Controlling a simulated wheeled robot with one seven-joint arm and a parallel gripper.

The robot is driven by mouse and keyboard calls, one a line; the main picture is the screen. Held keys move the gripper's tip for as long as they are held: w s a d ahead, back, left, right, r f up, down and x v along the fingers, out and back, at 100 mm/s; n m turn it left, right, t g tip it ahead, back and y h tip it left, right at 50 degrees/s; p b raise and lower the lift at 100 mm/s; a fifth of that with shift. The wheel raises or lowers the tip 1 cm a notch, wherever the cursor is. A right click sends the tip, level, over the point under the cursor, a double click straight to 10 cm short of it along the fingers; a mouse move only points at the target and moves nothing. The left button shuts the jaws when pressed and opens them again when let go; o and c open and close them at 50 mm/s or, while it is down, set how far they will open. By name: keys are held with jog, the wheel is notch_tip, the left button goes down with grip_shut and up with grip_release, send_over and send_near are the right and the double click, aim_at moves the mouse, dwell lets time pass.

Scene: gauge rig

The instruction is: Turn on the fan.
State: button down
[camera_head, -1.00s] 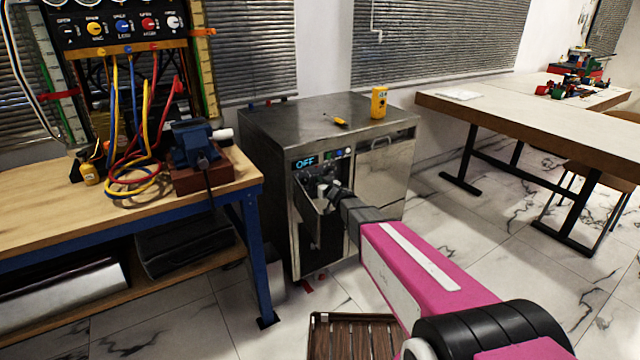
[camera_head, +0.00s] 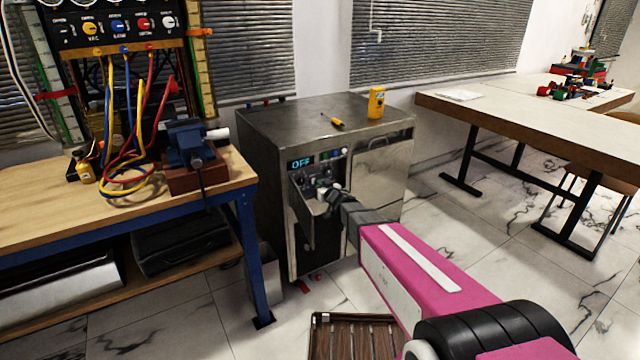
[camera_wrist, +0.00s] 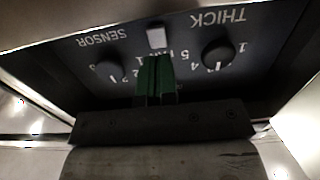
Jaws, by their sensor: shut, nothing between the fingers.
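A metal cabinet machine (camera_head: 270,180) stands in the middle of the head view. Its small display (camera_head: 302,163) reads OFF. A dark control panel shows in the wrist view, upside down, with a knob marked THICK (camera_wrist: 217,53), a knob marked SENSOR (camera_wrist: 109,70) and a small white switch (camera_wrist: 156,38) between them. Lettering under the switch is partly covered, so I cannot read it fully. My gripper (camera_wrist: 155,62) is shut and empty, its green fingertips just below the white switch. I cannot tell if they touch the panel. In the head view my wrist hides part of the recess.
An open metal flap (camera_head: 303,215) stands at the left of the recess. A workbench (camera_head: 110,215) is at left, a slatted wooden item (camera_head: 350,338) on the floor, a table (camera_head: 530,115) at right.

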jog(key=v, duration=1.1)
jog(key=shift+d, duration=0.15)
jog(key=s+d+f+m+g+h, duration=0.2)
jog(key=s+d+m+h, duration=0.1)
jog(key=d+h, duration=0.4)
jog(key=s+d+f+m+g+h, duration=0.2)
jog(key=d+f+m+h, duration=0.15)
jog(key=d, duration=0.55)
jog(key=s+d+f+g, duration=0.1)
jog(key=s+d+g, duration=0.1)
jog(key=s+g, duration=0.8)
jog(key=s, duration=0.7)
jog(key=shift+s+d+f+g+y, duration=0.2)
jog(key=shift+s+d+g+y, duration=0.1)
jog(key=shift+s+y, duration=0.1)
